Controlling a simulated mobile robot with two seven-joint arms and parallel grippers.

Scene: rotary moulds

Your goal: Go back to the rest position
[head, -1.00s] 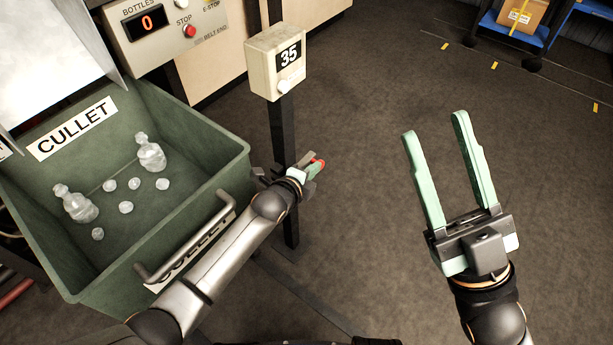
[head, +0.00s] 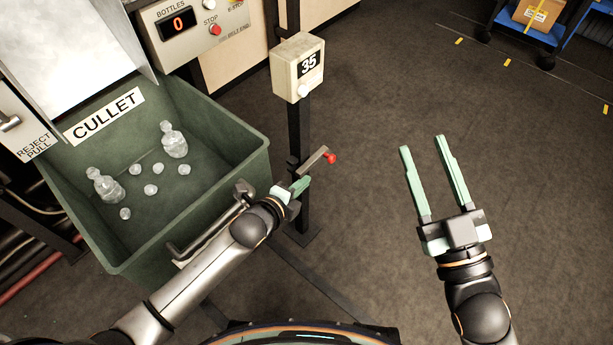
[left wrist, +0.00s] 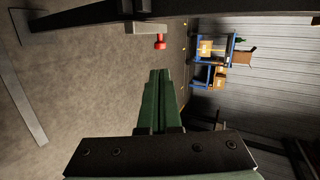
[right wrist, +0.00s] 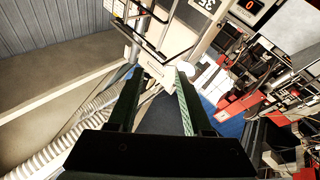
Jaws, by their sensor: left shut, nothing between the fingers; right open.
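My left gripper (head: 298,187) is shut and empty in the head view, just right of the green cullet bin (head: 262,165). Its closed green fingers also show in the left wrist view (left wrist: 160,85). A lever with a red knob (head: 330,158) on the black post is close beyond the left fingertips. The red knob also shows in the left wrist view (left wrist: 160,41), apart from the fingers. My right gripper (head: 421,145) is open and empty over bare floor at the right. Its spread fingers also show in the right wrist view (right wrist: 157,75).
The cullet bin holds two clear bottles and several glass lumps. A box marked 35 (head: 297,68) is on the black post (head: 299,130). A panel with a red stop button (head: 215,30) stands behind. A blue cart (head: 545,35) is far right. Floor at right is clear.

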